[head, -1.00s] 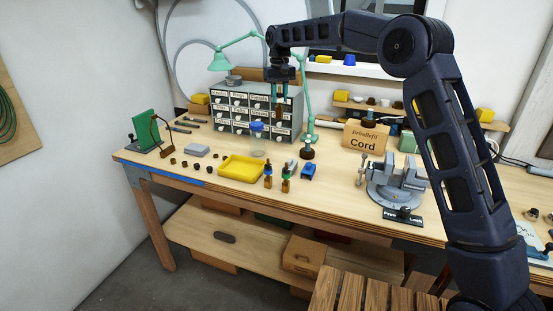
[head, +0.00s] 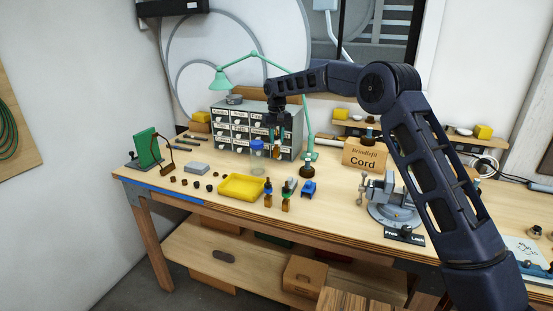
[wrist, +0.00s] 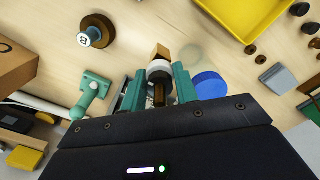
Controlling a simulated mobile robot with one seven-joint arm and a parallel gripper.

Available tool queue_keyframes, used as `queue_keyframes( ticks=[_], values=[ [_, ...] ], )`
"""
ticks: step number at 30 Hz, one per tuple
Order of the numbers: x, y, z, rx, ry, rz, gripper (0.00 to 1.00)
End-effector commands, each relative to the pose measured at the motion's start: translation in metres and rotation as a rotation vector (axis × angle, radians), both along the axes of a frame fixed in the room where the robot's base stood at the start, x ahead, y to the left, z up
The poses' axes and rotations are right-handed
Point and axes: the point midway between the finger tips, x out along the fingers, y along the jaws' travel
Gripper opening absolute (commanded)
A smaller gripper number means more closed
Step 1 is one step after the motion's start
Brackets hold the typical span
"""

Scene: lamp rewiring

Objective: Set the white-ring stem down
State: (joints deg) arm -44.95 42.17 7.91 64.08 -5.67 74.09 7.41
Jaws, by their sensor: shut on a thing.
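The white-ring stem is held upright between the fingers of my gripper (head: 277,130). In the wrist view its white ring (wrist: 159,68) and dark brown body show between the teal fingers (wrist: 158,90), with a tan wooden part beyond the ring. In the head view its brown body (head: 277,150) hangs in front of the drawer cabinet, seemingly above the bench. Whether its lower end touches anything cannot be told. Two similar pieces, one with blue (head: 268,192) and one with green (head: 286,195), stand at the bench's front.
A blue-lidded clear jar (head: 257,152) is close to the gripper. The drawer cabinet (head: 229,130) stands behind; the Cord box (head: 365,154) and vise (head: 392,205) are right.

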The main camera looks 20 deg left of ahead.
Motion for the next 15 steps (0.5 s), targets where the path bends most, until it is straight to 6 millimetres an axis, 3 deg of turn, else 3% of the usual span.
queue_keyframes(
  ticks=[6, 15],
  values=[
    [0.000, 0.000, -0.039, -0.001, 0.001, 0.000, 0.00],
    [0.000, 0.000, -0.058, 0.000, 0.000, 0.001, 0.00]
  ],
)
